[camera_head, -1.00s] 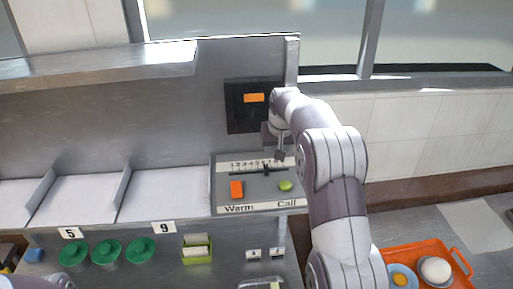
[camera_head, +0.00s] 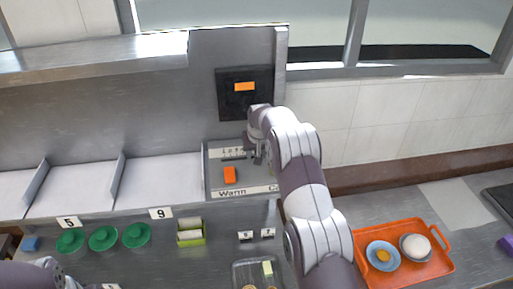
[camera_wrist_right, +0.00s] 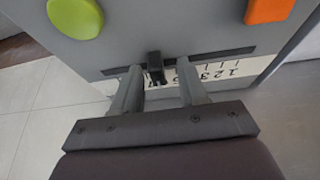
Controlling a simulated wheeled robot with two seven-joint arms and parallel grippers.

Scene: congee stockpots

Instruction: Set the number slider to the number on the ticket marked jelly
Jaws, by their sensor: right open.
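The number slider is a black knob (camera_wrist_right: 155,66) in a dark slot beside a white strip of printed numbers (camera_wrist_right: 215,72) in the right wrist view. The numeral at the knob is hard to read there. In the head view my right arm hides the knob and part of the control panel (camera_head: 213,178). My right gripper (camera_head: 258,157) is open at the slot; its two fingers (camera_wrist_right: 158,76) stand on either side of the knob, with gaps showing. No ticket with readable "jelly" lettering shows. My left gripper is out of view; only part of my left arm shows at lower left.
An orange button (camera_head: 230,175) and a green button (camera_wrist_right: 76,17) sit near the slot. A black display with an orange patch (camera_head: 244,87) stands behind. Small number cards (camera_head: 246,236) line the counter front. An orange tray (camera_head: 364,276) with dishes is at right.

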